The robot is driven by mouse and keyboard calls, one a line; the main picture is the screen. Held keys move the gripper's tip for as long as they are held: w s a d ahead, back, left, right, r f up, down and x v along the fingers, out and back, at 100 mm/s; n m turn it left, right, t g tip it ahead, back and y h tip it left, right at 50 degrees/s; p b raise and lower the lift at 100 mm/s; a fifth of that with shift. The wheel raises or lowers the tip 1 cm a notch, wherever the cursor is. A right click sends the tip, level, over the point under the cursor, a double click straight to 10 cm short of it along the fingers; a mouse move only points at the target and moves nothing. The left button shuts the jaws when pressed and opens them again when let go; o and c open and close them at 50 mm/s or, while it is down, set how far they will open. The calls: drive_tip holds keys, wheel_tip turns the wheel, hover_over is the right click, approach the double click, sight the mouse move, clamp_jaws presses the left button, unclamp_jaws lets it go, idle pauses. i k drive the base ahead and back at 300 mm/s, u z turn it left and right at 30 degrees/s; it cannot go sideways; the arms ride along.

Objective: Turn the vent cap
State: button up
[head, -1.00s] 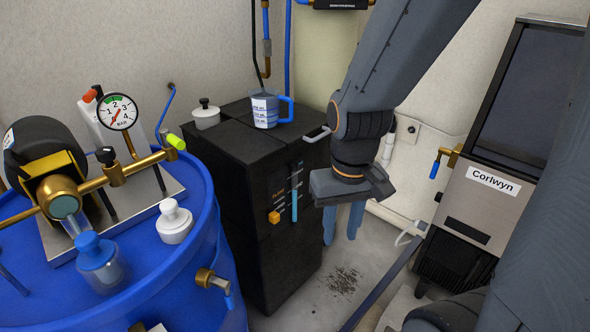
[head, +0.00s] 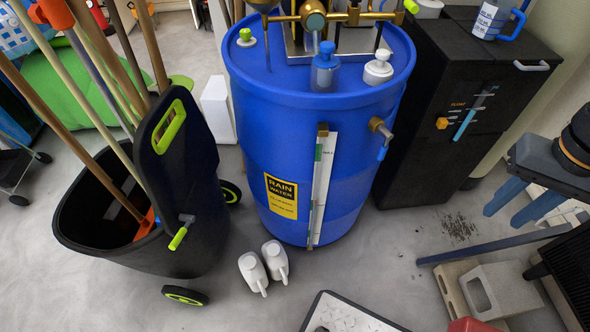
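My gripper (head: 503,216) is at the right of the head view. Its two blue-grey fingers are apart with nothing between them. It hangs in the air, well to the right of the blue rain-water barrel (head: 290,125).
A black wheeled bin (head: 140,240) with long handles stands left. Two white jugs (head: 263,265), grey blocks (head: 500,292) and a tray (head: 345,315) are on the floor.

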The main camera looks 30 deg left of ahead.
sight(245, 34)
drive_tip(key=z, duration=0.05)
drive_tip(key=k, duration=0.5)
drive_tip(key=u, duration=0.9)
drive_tip(key=i, duration=0.7)
drive_tip(key=u, duration=0.3)
